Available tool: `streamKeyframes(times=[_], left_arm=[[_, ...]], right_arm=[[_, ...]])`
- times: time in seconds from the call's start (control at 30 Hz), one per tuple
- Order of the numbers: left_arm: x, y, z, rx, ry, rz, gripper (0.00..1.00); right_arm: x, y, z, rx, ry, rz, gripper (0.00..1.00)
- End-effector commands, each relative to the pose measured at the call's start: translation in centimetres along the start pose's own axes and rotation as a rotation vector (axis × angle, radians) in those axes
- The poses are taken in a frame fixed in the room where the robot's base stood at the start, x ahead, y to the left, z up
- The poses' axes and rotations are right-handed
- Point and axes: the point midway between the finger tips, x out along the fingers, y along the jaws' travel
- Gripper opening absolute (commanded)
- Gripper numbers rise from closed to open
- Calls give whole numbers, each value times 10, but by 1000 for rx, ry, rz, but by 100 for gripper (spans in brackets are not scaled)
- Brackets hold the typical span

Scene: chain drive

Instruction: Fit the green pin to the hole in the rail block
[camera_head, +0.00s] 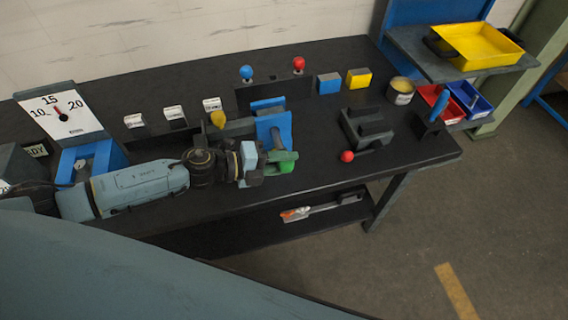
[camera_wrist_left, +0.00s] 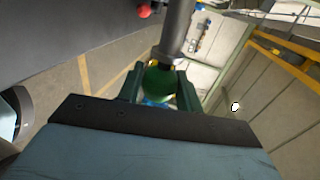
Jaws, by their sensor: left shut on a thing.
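The green pin has a round green head (camera_head: 287,167), low at my left gripper (camera_head: 281,158) in the head view. In the left wrist view, the green head (camera_wrist_left: 160,83) sits between the dark green fingers of my left gripper (camera_wrist_left: 161,88), which is shut on it. The pin's grey shaft (camera_wrist_left: 178,28) points away from the hand. A dark fixture with a blue plate (camera_head: 266,128) stands right behind the gripper. A dark stepped block (camera_head: 368,128) stands to the right; I cannot tell which is the rail block. No hole can be made out. My right gripper is not in view.
A red-headed pin (camera_head: 347,156) lies by the stepped block. Blue (camera_head: 246,72) and red (camera_head: 299,64) knobs stand behind. Blue (camera_head: 329,83) and yellow (camera_head: 359,78) blocks, a tin (camera_head: 400,91) and a dial (camera_head: 62,115) stand on the dark bench (camera_head: 420,148).

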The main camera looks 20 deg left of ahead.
Motion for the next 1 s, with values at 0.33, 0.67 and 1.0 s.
streamKeyframes(times=[0.33, 0.67, 1.0], left_arm=[[0, -1, 10, 2, -1, -2, 0], [0, -1, 18, 1, -1, -2, 0], [0, -1, 26, 2, -1, -2, 0]], right_arm=[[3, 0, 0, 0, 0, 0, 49], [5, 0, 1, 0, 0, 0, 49], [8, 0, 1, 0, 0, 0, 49]])
